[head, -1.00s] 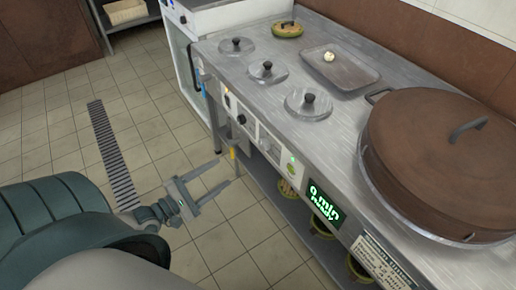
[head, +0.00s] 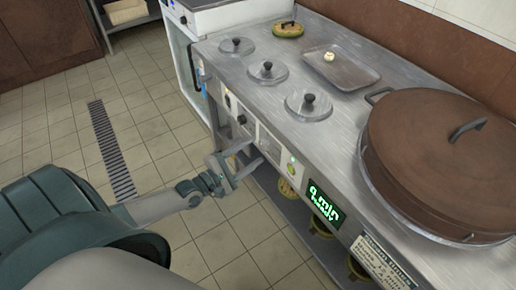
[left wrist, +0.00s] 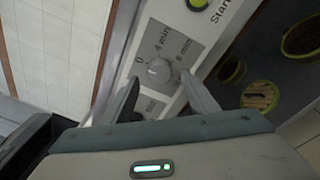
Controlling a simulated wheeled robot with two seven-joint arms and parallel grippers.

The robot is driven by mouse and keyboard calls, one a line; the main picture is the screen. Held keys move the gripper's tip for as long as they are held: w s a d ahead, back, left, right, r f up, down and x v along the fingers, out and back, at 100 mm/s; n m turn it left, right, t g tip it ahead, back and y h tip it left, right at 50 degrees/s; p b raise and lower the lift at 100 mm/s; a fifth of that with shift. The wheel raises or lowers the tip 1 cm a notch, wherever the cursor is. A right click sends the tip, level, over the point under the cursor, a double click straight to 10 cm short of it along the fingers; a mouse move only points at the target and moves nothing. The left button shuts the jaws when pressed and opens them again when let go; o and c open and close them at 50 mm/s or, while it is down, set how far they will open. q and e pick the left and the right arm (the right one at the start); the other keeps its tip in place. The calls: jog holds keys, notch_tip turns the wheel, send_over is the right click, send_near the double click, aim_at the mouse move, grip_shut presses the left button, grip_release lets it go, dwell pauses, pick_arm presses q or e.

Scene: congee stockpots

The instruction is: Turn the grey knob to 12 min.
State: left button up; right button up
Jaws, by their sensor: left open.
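The grey knob (left wrist: 158,71) shows in the left wrist view on a grey dial plate (left wrist: 150,45) with marks 0, 4 min and 8 min; a lower mark is hard to read. I cannot tell exactly where its pointer stands. My left gripper (head: 256,151) is open in front of the counter's control panel. In the left wrist view its fingers (left wrist: 160,92) stand to either side just below the knob, not closed on it. The green display (head: 326,205) reads 0 min. My right gripper is not in view.
A green start button (head: 292,169) sits on the panel near the dial, by a small lit lamp. The large brown-lidded pot (head: 440,150), several steel lids (head: 309,103) and a tray (head: 342,68) are on the counter. A lower shelf holds several pots. The floor (head: 60,120) is clear.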

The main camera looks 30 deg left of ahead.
aim_at(262, 147)
pick_arm(q)
jog(key=x, duration=0.2)
jog(key=shift+w+d, duration=0.1)
jog(key=shift+w, duration=0.55)
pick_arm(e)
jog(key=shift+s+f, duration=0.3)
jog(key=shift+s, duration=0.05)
pick_arm(q)
jog(key=shift+d, duration=0.1)
jog(key=c, duration=1.1)
jog(key=shift+o, duration=0.2)
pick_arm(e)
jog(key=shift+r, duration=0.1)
